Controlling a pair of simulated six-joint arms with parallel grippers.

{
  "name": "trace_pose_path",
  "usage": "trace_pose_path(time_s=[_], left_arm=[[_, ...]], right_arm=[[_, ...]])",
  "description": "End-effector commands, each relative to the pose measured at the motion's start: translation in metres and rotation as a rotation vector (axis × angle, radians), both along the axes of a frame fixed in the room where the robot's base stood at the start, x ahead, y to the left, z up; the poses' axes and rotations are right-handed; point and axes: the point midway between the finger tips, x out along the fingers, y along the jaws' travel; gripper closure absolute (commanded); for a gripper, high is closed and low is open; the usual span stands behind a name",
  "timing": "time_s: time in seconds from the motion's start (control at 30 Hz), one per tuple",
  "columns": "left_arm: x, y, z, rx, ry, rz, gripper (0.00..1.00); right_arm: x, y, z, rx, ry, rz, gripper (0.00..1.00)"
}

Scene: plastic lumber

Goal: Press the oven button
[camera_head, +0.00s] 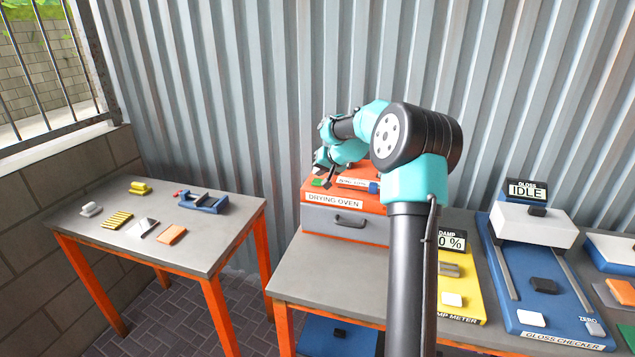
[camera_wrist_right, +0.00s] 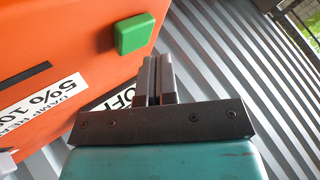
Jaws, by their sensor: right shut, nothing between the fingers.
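The orange drying oven (camera_head: 345,190) stands at the back of the main table, with a grey drawer front and handle below its label. Its small green button (camera_head: 317,183) is on the top left. In the right wrist view the green button (camera_wrist_right: 133,35) stands out from the orange oven face (camera_wrist_right: 60,40), just up and left of my fingertips. My right gripper (camera_head: 329,181) is over the oven's top left, shut and empty. Its fingers (camera_wrist_right: 152,60) show pressed together, with a visible gap in the picture from the button. My left gripper is not in view.
A white OFF sign (camera_wrist_right: 127,98) is partly hidden behind my right gripper. A yellow damp meter (camera_head: 460,290) and a blue gloss checker (camera_head: 545,270) stand to the right. A side table (camera_head: 110,205) at left holds several small pieces and a blue vise (camera_head: 205,202). The corrugated wall is behind.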

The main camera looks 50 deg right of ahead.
Motion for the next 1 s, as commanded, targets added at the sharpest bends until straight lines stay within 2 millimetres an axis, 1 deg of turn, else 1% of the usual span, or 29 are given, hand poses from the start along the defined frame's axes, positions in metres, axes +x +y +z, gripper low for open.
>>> trace_pose_path(time_s=[0.67,1.0], left_arm=[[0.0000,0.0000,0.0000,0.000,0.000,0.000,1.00],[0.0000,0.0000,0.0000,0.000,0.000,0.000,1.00]], right_arm=[[0.0000,0.0000,-0.0002,0.000,0.000,0.000,1.00],[-0.0001,-0.0001,-0.0085,0.001,0.000,-0.001,1.00]])
